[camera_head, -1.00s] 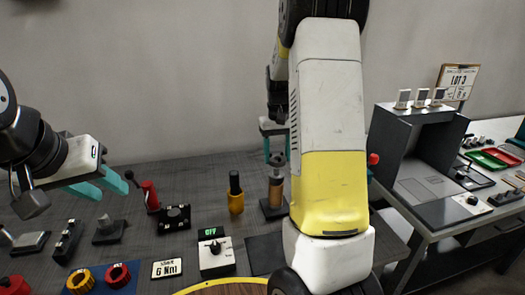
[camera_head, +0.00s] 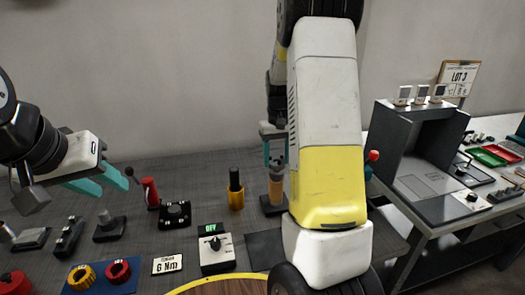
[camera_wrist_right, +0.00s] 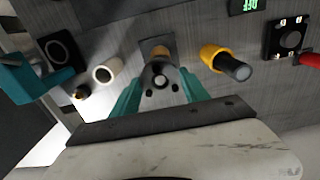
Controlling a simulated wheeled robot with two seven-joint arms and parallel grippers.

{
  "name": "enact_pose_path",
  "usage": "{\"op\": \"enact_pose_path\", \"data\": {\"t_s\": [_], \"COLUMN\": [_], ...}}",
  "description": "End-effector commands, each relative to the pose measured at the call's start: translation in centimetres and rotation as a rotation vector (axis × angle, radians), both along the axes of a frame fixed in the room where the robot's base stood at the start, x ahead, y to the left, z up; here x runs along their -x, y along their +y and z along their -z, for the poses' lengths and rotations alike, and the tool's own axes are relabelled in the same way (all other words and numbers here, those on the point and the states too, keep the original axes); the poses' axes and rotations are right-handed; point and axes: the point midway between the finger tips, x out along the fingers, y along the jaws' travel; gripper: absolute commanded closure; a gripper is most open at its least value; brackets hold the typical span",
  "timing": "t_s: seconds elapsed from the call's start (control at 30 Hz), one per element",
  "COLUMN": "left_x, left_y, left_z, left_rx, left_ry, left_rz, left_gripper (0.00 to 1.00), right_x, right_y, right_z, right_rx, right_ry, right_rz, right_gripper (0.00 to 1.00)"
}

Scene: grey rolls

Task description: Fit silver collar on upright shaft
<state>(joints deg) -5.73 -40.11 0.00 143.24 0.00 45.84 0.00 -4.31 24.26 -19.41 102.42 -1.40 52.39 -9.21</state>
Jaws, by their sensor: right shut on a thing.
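The upright shaft (camera_head: 275,189) is copper-brown and stands on a dark square base (camera_head: 270,209) on the grey bench. In the right wrist view the shaft (camera_wrist_right: 160,51) shows just beyond the collar. The silver collar (camera_wrist_right: 158,72) is a grey piece with a round opening and small dark holes. My right gripper (camera_wrist_right: 160,92) is shut on it, with a teal finger on each side. In the head view the right gripper (camera_head: 277,158) is over the shaft's top. I cannot tell whether the collar is around the shaft. My left gripper (camera_head: 114,190) is open and empty above the bench at left.
A black-and-yellow tool (camera_head: 236,190) stands close left of the shaft. A red-handled lever (camera_head: 150,193), a black box (camera_head: 175,214), an OFF display unit (camera_head: 215,252) and a 6 Nm card (camera_head: 167,264) lie further left and forward. My right arm hides the bench right of the shaft.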

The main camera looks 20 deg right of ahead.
Motion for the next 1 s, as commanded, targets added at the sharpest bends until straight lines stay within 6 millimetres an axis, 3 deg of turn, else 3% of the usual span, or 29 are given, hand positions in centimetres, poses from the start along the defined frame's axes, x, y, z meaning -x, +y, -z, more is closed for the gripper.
{"op": "enact_pose_path", "data": {"t_s": [0.63, 0.67, 0.7, 0.8, 1.0], "left_x": [0.0, 0.0, 0.0, 0.0, 0.0], "left_y": [0.0, 0.0, 0.0, 0.0, 0.0], "left_z": [0.0, 0.0, 0.0, 0.0, 0.0], "left_rx": [0.0, 0.0, 0.0, 0.0, 0.0], "left_ry": [0.0, 0.0, 0.0, 0.0, 0.0], "left_rz": [0.0, 0.0, 0.0, 0.0, 0.0], "left_gripper": [0.64, 0.64, 0.64, 0.64, 0.64], "right_x": [0.0, 0.0, 0.0, 0.0, 0.0], "right_y": [0.0, 0.0, 0.0, 0.0, 0.0], "right_z": [1.9, 1.9, 1.9, 1.9, 1.9], "right_rx": [0.0, 0.0, 0.0, 0.0, 0.0], "right_ry": [0.0, 0.0, -0.001, 0.0, 0.0], "right_rz": [0.0, 0.0, 0.0, 0.0, 0.0], "right_gripper": [1.0, 0.45, 0.37, 0.22, 0.22]}}
